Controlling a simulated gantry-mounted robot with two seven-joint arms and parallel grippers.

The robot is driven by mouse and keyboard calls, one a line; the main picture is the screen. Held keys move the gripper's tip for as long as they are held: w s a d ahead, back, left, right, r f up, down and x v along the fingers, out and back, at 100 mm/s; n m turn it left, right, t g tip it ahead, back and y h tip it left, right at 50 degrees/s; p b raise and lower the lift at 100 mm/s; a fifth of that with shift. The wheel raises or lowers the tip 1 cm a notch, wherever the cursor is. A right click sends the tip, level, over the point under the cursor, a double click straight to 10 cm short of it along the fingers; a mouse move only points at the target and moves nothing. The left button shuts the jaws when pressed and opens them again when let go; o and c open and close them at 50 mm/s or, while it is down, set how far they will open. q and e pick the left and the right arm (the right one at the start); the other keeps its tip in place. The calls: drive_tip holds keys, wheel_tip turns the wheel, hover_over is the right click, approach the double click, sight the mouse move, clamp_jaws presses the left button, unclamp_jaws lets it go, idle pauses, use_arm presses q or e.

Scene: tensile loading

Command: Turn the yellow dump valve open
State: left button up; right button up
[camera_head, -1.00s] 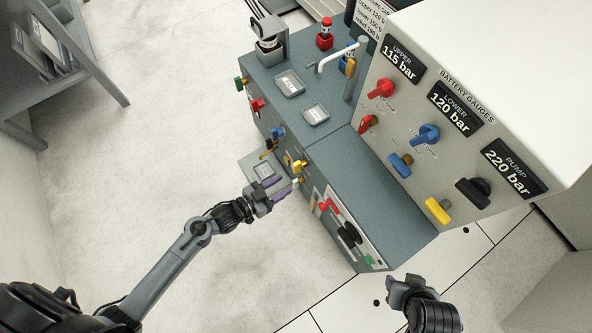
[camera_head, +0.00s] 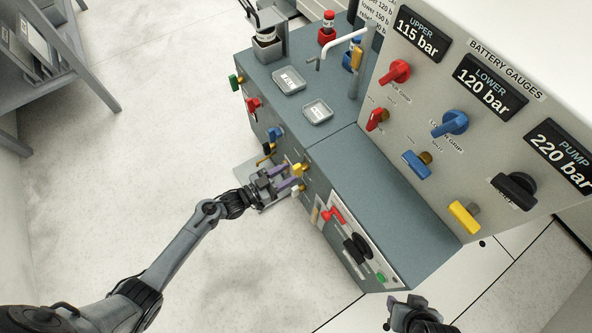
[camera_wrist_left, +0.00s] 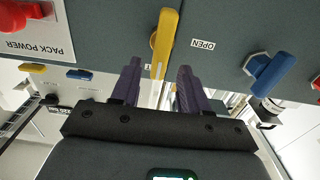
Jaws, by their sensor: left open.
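The yellow dump valve handle (camera_head: 298,169) is on the front face of the blue-grey bench. The left wrist view shows the yellow handle (camera_wrist_left: 164,42) standing lengthwise, with an OPEN label to its right. My left gripper (camera_head: 281,178) is open just in front of it. In the left wrist view its two dark purple fingers (camera_wrist_left: 158,76) lie either side of the handle's near end; I cannot tell whether they touch it. My right gripper (camera_head: 400,308) is at the bottom edge, far from the valve, and its fingers are unclear.
A blue handle (camera_wrist_left: 266,72) lies to the right of the yellow one in the left wrist view. A red handle (camera_head: 333,214) and dark knobs are on the bench front. The gauge panel (camera_head: 440,120) has another yellow handle (camera_head: 463,217). Open floor lies left.

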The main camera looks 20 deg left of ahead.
sight(293, 171)
use_arm(q)
drive_tip(key=shift+b+x, duration=0.65)
drive_tip(key=shift+x, duration=1.4)
drive_tip(key=shift+s, duration=0.1)
clamp_jaws()
